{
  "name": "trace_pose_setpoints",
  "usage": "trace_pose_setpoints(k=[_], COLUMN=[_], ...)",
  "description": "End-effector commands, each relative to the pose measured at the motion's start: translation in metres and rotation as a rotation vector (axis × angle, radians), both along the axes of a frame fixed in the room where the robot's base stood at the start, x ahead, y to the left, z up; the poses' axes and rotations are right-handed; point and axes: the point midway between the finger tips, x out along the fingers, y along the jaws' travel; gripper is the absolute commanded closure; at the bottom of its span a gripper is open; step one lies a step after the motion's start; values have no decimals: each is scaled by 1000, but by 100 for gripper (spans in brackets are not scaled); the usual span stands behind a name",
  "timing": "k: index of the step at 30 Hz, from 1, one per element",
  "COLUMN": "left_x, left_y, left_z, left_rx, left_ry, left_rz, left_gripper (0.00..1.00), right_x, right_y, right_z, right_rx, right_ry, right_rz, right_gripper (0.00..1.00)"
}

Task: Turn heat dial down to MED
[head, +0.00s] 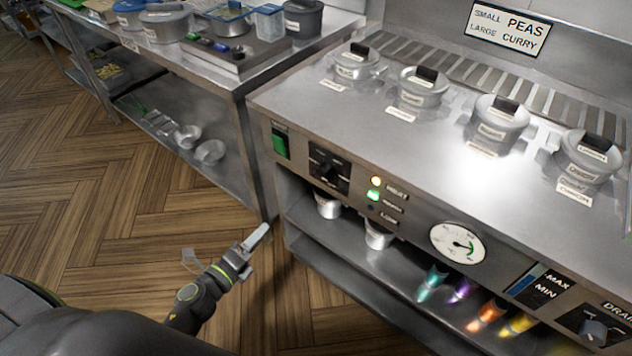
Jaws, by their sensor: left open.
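The heat dial (328,167) is a black knob on a black square plate, on the front panel of the steel range. Its markings are too small to read, so I cannot tell its setting. My left gripper (224,257) is open and empty over the wood floor, below and left of the dial and apart from it. My right gripper is not in view.
A green switch (281,144), indicator lights (375,182), a round gauge (458,243) and a drain knob (593,327) share the panel. Lidded pots (422,87) stand on top. A steel side table (232,84) is at left; floor between is clear.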

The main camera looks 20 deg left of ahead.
Motion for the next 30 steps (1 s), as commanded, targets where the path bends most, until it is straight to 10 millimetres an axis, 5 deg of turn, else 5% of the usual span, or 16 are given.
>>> trace_pose_setpoints(k=[3,9,17,30], left_x=[2,1,29,114], left_y=[-19,-33,-45,-80], left_z=[44,74,79,77], left_rx=[191,342,349,346], left_ry=[-137,-237,-244,-241], left_rz=[-105,-175,-179,-177], left_gripper=[36,36,36,36], right_x=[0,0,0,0], right_y=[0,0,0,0], right_z=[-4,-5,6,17], right_rx=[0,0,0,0], right_ry=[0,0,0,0], right_rz=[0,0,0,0], right_gripper=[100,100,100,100])
